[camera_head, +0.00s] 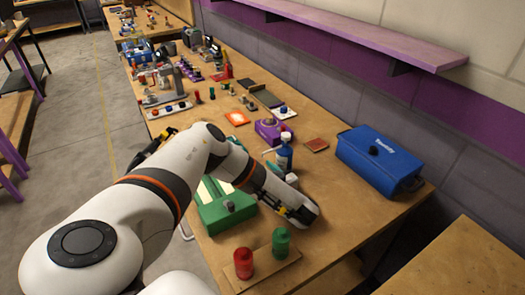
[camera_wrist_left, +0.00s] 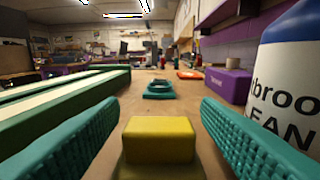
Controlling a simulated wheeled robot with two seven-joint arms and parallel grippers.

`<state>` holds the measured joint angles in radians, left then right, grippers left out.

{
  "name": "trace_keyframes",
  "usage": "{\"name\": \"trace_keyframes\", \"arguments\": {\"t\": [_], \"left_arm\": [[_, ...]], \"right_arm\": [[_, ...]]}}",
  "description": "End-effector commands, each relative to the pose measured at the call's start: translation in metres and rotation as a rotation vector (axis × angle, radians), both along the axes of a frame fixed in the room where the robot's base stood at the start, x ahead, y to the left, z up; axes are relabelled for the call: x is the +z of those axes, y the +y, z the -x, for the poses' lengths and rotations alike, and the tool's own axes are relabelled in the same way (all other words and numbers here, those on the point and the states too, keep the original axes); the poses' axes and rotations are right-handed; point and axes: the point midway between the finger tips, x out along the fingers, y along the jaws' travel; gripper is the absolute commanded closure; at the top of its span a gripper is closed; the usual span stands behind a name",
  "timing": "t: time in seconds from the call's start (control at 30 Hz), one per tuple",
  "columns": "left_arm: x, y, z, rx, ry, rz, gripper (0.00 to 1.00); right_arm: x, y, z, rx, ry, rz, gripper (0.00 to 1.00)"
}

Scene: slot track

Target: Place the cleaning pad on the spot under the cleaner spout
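The cleaner bottle (camera_head: 284,156), blue with a white label, stands upright on the table, its pale spout pointing left. It is large at the right of the wrist view (camera_wrist_left: 285,95). My left gripper (camera_wrist_left: 160,103) is low over the table, left of the bottle; its teal ribbed fingers are apart. A yellow block (camera_wrist_left: 160,140) shows between them, touching neither; I cannot tell if it is a pad or part of my gripper. A brown-red square (camera_head: 316,144) lies right of the bottle. I cannot tell which thing is the cleaning pad. The spot under the spout is hidden by my arm.
A green case (camera_head: 212,219) with cream strips stands left of my gripper. A teal object (camera_wrist_left: 158,90) lies ahead of it. A purple box (camera_head: 269,131) and an orange square (camera_head: 237,117) are beyond.

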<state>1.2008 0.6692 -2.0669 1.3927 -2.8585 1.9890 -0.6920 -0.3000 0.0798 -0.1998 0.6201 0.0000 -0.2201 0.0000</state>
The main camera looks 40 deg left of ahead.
Motion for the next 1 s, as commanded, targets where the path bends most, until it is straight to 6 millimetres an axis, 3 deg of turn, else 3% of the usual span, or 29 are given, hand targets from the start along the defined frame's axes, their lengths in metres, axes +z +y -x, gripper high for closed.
{"name": "trace_keyframes", "arguments": {"t": [0.27,0.57,0.8,1.0], "left_arm": [[0.005,-0.003,0.000,-0.002,0.001,0.001,0.42],[0.014,-0.053,0.011,-0.009,0.000,-0.002,0.42],[0.010,-0.097,0.022,-0.007,-0.002,-0.001,0.42],[0.009,-0.114,0.028,-0.003,-0.001,0.000,0.42]], "right_arm": [[0.005,0.000,0.000,0.000,0.000,0.000,0.64],[0.048,0.000,0.000,0.000,0.000,0.000,0.64],[0.056,0.000,0.000,0.000,0.000,0.000,0.64],[0.056,0.000,0.000,0.000,0.000,0.000,0.64]]}}
